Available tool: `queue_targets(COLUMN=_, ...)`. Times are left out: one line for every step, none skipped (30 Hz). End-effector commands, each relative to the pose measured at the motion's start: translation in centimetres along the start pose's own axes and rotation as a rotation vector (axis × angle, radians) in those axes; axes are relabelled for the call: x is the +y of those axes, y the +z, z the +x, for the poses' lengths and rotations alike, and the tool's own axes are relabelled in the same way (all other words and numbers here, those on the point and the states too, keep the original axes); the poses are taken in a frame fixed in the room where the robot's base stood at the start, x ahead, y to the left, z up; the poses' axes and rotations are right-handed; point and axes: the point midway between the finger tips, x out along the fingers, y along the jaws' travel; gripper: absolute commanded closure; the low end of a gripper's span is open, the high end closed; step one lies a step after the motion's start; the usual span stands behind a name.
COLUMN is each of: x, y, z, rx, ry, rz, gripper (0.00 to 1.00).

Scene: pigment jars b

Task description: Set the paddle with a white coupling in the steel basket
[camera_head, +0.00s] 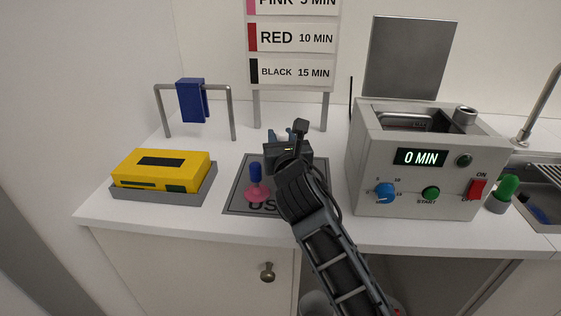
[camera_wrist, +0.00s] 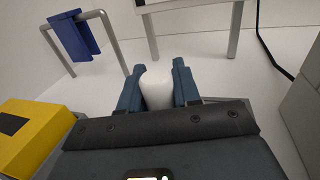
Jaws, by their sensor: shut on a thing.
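My gripper (camera_head: 283,135) is above the dark mat in the head view. In the wrist view my gripper (camera_wrist: 158,88) is shut on a smooth white piece (camera_wrist: 157,87), which looks like the white coupling of a paddle. The rest of the held thing is hidden by the gripper. A steel-coloured rim (camera_head: 405,119) shows inside the open top of the grey machine, right of my gripper; I cannot tell whether it is the steel basket.
A pink piece with a blue top (camera_head: 256,184) stands on the dark mat (camera_head: 235,200). The grey machine (camera_head: 430,185) has a raised lid (camera_head: 410,58). A yellow box (camera_head: 160,170) sits in a tray on the left, before a rail (camera_head: 232,110) with blue cloth. A sink is far right.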

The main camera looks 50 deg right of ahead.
Motion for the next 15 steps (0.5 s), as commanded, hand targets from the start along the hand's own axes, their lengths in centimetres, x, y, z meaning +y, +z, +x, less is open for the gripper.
queue_targets(x=-0.1, y=-0.7, z=0.0, rx=0.000, ry=-0.002, rz=0.000, gripper=1.00)
queue_targets(x=-0.1, y=-0.9, z=0.0, rx=0.000, ry=-0.001, rz=0.000, gripper=1.00)
queue_targets(x=-0.1, y=-1.1, z=0.0, rx=-0.001, ry=-0.001, rz=0.000, gripper=1.00)
queue_targets(x=0.0, y=-1.2, z=0.0, rx=-0.001, ry=-0.001, rz=0.000, gripper=1.00)
queue_targets(x=0.0, y=-1.4, z=0.0, rx=-0.001, ry=-0.001, rz=0.000, gripper=1.00)
queue_targets(x=0.0, y=-1.7, z=0.0, rx=-0.001, ry=-0.001, rz=0.000, gripper=1.00)
queue_targets(x=0.0, y=-2.0, z=0.0, rx=-0.001, ry=-0.001, rz=0.000, gripper=1.00)
queue_targets(x=0.0, y=-2.4, z=0.0, rx=0.000, ry=-0.001, rz=0.000, gripper=1.00)
queue_targets(x=0.0, y=-3.0, z=0.0, rx=0.000, ry=-0.001, rz=0.000, gripper=1.00)
queue_targets(x=0.0, y=-3.5, z=0.0, rx=0.000, ry=-0.001, rz=0.000, gripper=1.00)
queue_targets(x=0.0, y=-4.0, z=0.0, rx=0.000, ry=0.000, rz=-0.001, gripper=1.00)
queue_targets(x=0.0, y=-4.5, z=0.0, rx=0.000, ry=0.000, rz=0.000, gripper=1.00)
queue_targets(x=0.0, y=-4.7, z=0.0, rx=0.000, ry=-0.001, rz=0.000, gripper=1.00)
queue_targets(x=0.0, y=-4.9, z=0.0, rx=-0.001, ry=-0.001, rz=-0.001, gripper=1.00)
queue_targets(x=0.0, y=-4.9, z=0.0, rx=-0.001, ry=0.000, rz=0.000, gripper=1.00)
